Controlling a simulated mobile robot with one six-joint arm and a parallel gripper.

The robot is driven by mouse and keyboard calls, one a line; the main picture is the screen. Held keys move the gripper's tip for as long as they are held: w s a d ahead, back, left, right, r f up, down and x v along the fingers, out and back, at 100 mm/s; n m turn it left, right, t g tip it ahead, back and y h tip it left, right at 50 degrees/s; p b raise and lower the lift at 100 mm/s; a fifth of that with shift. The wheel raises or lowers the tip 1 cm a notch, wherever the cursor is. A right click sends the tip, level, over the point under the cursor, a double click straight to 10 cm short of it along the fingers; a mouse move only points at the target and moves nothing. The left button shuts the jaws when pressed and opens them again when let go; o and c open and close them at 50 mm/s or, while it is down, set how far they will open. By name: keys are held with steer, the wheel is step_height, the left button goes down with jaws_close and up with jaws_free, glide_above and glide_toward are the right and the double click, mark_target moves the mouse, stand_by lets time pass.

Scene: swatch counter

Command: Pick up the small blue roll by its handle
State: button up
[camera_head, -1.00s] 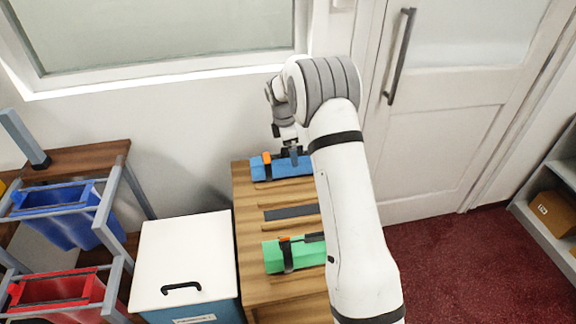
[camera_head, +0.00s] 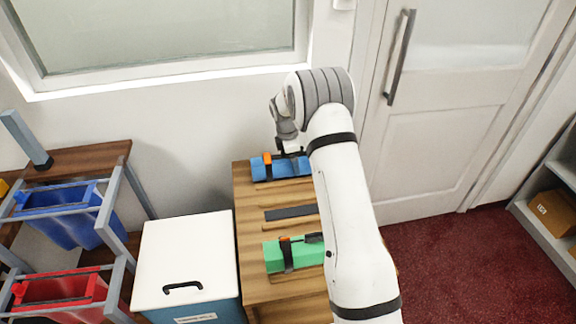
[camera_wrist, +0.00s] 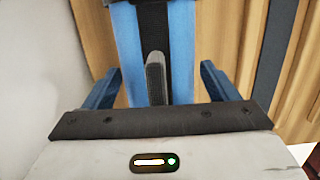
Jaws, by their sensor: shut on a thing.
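The blue roll (camera_head: 259,171) lies on the wooden counter (camera_head: 245,215) near the wall, with an orange tab and dark band at its left part. My gripper (camera_head: 293,155) is low over the roll's middle. In the wrist view the blue roll (camera_wrist: 132,45) runs up and down, with a black strip along its top and a grey handle-like piece (camera_wrist: 156,78) standing on it. My gripper (camera_wrist: 160,70) has one blue finger on each side of the roll, shut on it. Exact contact at the fingertips is hard to see. The roll rests on or very near the counter.
A green roll (camera_head: 275,256) and a dark flat strip (camera_head: 290,212) lie nearer on the counter. A white-lidded box (camera_head: 185,255) stands left of it. Blue (camera_head: 60,225) and red (camera_head: 60,293) bins hang farther left. The wall (camera_head: 190,150) is close behind the roll.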

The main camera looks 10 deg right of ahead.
steer(key=c, duration=0.4)
steer(key=shift+c, duration=0.2)
steer(key=shift+r, duration=0.15)
